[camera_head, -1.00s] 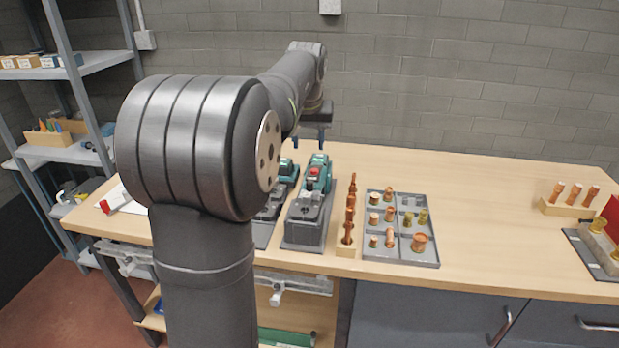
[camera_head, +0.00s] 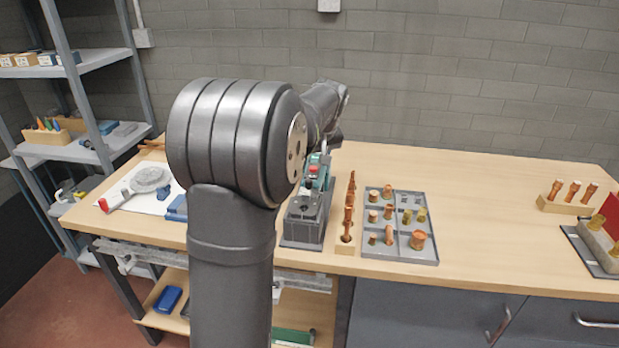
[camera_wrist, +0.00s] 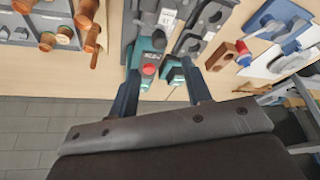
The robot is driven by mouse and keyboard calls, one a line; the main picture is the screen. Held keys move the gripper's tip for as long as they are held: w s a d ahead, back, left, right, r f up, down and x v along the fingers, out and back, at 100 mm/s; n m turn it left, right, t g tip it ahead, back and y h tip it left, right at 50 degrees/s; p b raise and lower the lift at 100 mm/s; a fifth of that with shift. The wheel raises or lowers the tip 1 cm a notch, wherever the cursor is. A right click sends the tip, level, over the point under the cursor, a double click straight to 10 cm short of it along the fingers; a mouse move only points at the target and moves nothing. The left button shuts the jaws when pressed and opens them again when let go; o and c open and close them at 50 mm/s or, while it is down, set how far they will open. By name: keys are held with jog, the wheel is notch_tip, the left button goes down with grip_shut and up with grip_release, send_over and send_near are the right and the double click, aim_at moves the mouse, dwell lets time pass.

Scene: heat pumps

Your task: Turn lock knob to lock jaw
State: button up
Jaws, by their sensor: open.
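A grey machine (camera_head: 304,222) with a teal rear part stands on the bench in the head view. A red knob or button (camera_head: 313,169) tops the teal part. In the wrist view, the red cap (camera_wrist: 149,70) and teal body (camera_wrist: 143,48) lie close to the left finger. A second, similar grey and teal machine (camera_wrist: 208,20) is beside it. My gripper (camera_wrist: 160,70) is open, its fingers spread around the teal ends, with nothing seen held. I cannot tell which part is the lock knob or jaw.
A wooden block with copper pieces (camera_head: 346,239) and a grey tray of copper and brass fittings (camera_head: 436,230) stand right of the machine. A white sheet with a red-ended tool (camera_head: 115,201) lies left. The bench middle right is clear.

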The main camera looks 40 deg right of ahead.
aim_at(309, 180)
jog(key=x, duration=0.8)
jog(key=shift+f, duration=0.15)
grip_shut()
